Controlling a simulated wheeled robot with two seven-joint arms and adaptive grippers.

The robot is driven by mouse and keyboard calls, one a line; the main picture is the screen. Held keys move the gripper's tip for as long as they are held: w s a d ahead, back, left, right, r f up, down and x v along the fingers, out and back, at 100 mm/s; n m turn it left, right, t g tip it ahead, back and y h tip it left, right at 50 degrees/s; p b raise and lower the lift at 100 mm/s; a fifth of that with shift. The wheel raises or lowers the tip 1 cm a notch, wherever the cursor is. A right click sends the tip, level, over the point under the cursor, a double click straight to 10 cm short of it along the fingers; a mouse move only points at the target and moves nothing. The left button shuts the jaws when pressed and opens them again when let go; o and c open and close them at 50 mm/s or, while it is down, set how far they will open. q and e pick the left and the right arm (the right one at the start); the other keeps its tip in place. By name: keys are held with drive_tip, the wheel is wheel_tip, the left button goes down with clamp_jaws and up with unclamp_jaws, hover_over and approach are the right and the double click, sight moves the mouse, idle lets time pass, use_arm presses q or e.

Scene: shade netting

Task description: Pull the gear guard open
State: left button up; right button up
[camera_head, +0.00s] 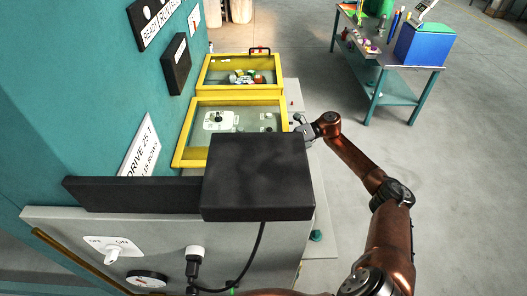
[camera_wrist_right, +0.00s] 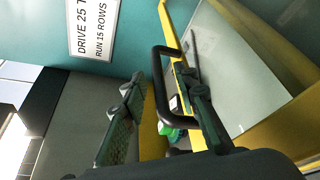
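A yellow-framed guard with a clear panel (camera_head: 200,128) is on the machine, beside the teal wall. In the right wrist view, a yellow frame (camera_wrist_right: 173,30) carries a black loop handle (camera_wrist_right: 160,48). My right gripper (camera_head: 303,128) is at the right side of the nearer guard, partly hidden by a black box. In the wrist view, its fingers (camera_wrist_right: 158,80) are apart, one each side of the handle; I cannot tell whether either touches it. My left gripper is not in view.
A second yellow-framed guard (camera_head: 205,76) with coloured parts stands behind. The black box (camera_head: 258,175) blocks the near side. A switch panel (camera_head: 113,245) is at the lower left. A workbench (camera_head: 390,95) stands beyond open floor at the right.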

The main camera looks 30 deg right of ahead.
drive_tip(key=v, duration=1)
drive_tip(key=shift+d, duration=0.4)
drive_tip(key=shift+r, duration=0.15)
